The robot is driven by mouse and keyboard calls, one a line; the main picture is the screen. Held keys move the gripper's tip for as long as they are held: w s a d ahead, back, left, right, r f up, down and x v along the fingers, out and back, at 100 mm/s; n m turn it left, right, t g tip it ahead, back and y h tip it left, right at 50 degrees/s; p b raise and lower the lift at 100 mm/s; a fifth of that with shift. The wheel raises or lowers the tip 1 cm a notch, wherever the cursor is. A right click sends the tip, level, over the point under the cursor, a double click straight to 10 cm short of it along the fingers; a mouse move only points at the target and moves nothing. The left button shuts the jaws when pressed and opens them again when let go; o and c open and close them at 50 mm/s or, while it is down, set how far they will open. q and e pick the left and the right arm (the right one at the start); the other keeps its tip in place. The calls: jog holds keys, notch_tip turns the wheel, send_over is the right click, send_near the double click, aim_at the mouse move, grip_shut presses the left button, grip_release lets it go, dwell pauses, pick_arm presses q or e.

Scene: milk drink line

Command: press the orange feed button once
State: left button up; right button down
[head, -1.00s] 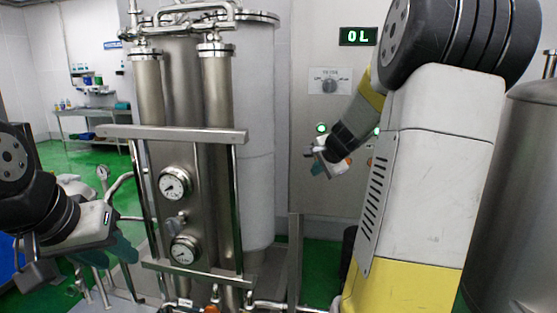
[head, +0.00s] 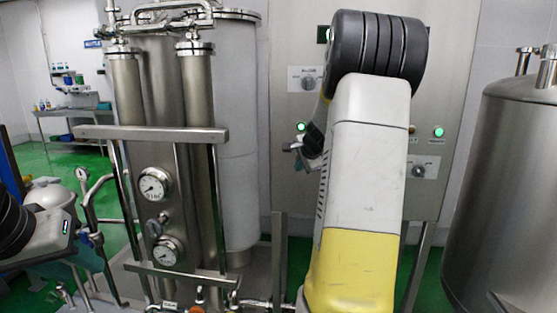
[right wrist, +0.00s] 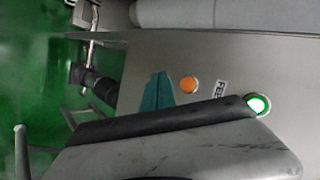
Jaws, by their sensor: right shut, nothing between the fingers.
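The orange feed button (right wrist: 189,85) is a round button on the grey panel in the right wrist view, beside a label. A lit green button (right wrist: 257,105) is further right. My right gripper (right wrist: 157,92) is shut and empty; its teal fingertips show just left of the orange button, and I cannot tell whether they touch the panel. In the head view my right forearm covers part of the panel (head: 455,60), and I cannot make out the orange button there. My left gripper (head: 92,252) is at the far left, away from the panel; its opening is unclear.
A steel filter unit with pipes and two gauges (head: 154,187) stands left of the panel. A steel tank (head: 505,180) stands at the right. The panel also has a dial switch (head: 307,84) and a lit green lamp (head: 438,132).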

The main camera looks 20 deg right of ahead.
jog(key=shift+w+d, duration=0.45)
jog(key=shift+w, duration=0.3)
jog(key=shift+w+d, duration=0.5)
jog(key=shift+w, duration=0.3)
jog(key=shift+w+d, duration=0.45)
jog(key=shift+w, duration=0.3)
jog(key=shift+w+d, duration=0.25)
jog(key=shift+w, duration=0.1)
jog(key=shift+w+d, duration=0.2)
jog(key=shift+w, duration=0.15)
dwell(0.9)
dwell(0.4)
jog(key=shift+s+a, duration=0.45)
jog(key=shift+s, duration=0.3)
jog(key=shift+s+a, duration=0.45)
jog(key=shift+s, duration=0.25)
jog(key=shift+s+a, duration=0.4)
jog(key=shift+s, duration=0.3)
jog(key=shift+s+a, duration=0.45)
jog(key=shift+s, duration=0.25)
